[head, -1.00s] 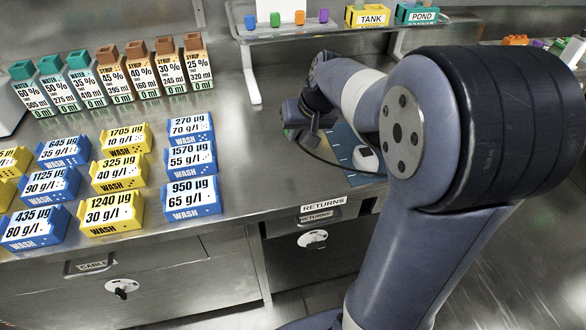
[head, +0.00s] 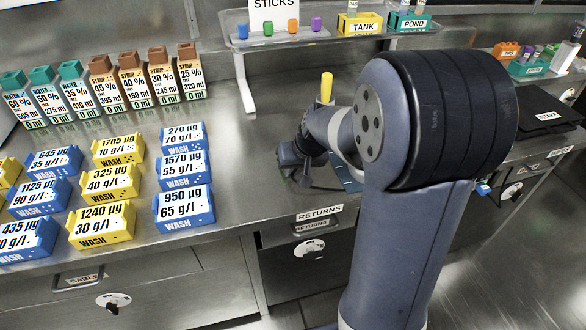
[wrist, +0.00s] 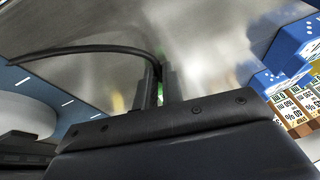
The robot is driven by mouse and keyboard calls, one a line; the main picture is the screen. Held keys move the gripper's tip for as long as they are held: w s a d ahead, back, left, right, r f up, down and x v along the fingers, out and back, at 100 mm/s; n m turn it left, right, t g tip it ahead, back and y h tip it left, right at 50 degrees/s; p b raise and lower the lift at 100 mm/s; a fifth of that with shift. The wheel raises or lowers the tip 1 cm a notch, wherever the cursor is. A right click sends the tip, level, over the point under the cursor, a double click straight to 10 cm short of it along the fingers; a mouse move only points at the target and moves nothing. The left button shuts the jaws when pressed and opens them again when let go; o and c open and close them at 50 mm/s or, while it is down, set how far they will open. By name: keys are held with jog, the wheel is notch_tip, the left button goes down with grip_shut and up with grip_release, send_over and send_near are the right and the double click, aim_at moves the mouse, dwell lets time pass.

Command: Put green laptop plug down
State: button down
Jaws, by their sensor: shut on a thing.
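The green laptop plug (wrist: 160,94) shows only as a small green patch between my fingers in the wrist view. The fingers and wrist housing hide most of it. A black cable (wrist: 90,48) runs from the fingertips off to the left. My gripper (wrist: 157,84) is shut on the plug, over bare steel counter. In the head view my gripper (head: 290,166) is low over the counter, right of the blue wash boxes, and the plug cannot be made out there. I cannot tell if the plug touches the counter.
Blue and yellow wash boxes (head: 184,207) stand left of my gripper, with syrup and water cartons (head: 131,78) behind them. A blue mat (head: 351,184) lies to the right, mostly behind my arm. A raised rack (head: 290,38) stands behind. Counter (head: 240,140) between boxes and gripper is bare.

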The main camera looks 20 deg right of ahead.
jog(key=shift+f, duration=0.1)
jog(key=shift+f+b, duration=0.55)
jog(key=shift+b, duration=0.1)
jog(key=c, duration=1.5)
grip_release()
jog(key=shift+c, duration=0.2)
jog(key=shift+r+p, duration=0.45)
jog(key=shift+p, duration=0.05)
jog(key=p+v, duration=0.1)
jog(key=v, duration=1.1)
jog(key=shift+r+p, duration=0.25)
jog(key=shift+p, duration=0.1)
jog(key=shift+w+f, duration=0.1)
